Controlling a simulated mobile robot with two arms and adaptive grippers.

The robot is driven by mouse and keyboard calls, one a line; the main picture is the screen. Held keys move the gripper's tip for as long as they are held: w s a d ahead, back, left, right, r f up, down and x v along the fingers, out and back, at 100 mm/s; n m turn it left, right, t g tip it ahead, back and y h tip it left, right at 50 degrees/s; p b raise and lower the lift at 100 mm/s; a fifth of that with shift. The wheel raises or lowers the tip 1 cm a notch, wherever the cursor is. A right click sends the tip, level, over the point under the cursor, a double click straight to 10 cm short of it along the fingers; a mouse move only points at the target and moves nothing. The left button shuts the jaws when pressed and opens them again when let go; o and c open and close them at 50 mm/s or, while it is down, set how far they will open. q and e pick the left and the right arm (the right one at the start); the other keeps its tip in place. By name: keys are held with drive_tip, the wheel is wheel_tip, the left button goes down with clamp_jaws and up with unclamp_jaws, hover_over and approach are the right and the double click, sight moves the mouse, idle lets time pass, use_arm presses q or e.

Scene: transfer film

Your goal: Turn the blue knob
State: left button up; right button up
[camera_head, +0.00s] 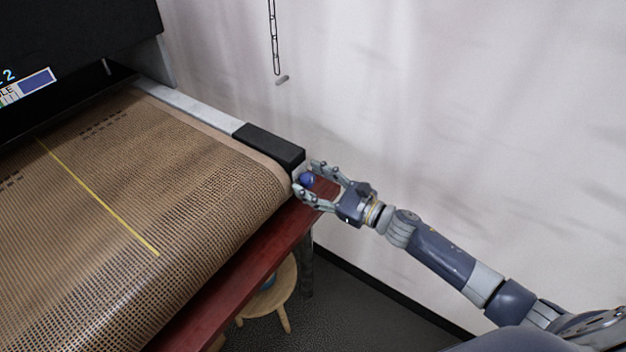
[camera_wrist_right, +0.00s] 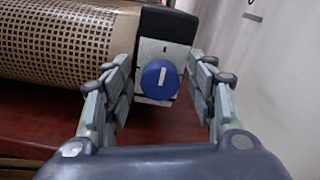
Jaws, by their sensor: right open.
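The blue knob (camera_head: 306,179) is on the end of the machine's side rail, at the conveyor's near right corner. In the right wrist view the round blue knob (camera_wrist_right: 160,80) faces me, with a white bar mark on it standing nearly upright. My right gripper (camera_head: 312,180) is open, with its fingers on either side of the knob. In the wrist view the right gripper (camera_wrist_right: 166,88) shows a gap between each finger and the knob. My left gripper is not in view.
A brown mesh conveyor belt (camera_head: 150,180) with a yellow line fills the left side. A red table edge (camera_head: 250,270) runs below it, with a wooden stool (camera_head: 270,295) underneath. A chain (camera_head: 273,40) hangs by the white wall (camera_head: 450,110).

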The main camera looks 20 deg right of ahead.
drive_tip(key=shift+c, duration=0.4)
drive_tip(key=c, duration=1)
drive_tip(key=shift+o, duration=0.2)
